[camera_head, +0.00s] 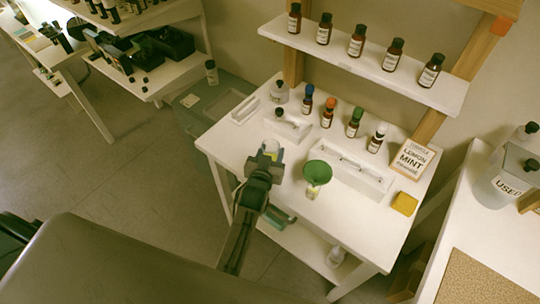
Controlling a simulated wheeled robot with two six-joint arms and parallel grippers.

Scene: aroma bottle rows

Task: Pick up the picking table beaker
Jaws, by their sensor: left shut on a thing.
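My left gripper (268,154) reaches over the left part of the white picking table (228,140). It is shut on a small pale, clear vessel, the beaker (271,146), whose upper part shows between and beyond the fingers. The fingers hide most of the beaker, so I cannot tell whether it touches the tabletop. My right gripper is not in view.
A green funnel (317,173) sits on a small bottle (313,192) just right of the gripper. Behind are capped bottles (328,112) and a white rack (345,170). A sign (412,160) and a yellow sponge-like block (404,204) are at right. A bottle shelf (390,77) overhangs the back.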

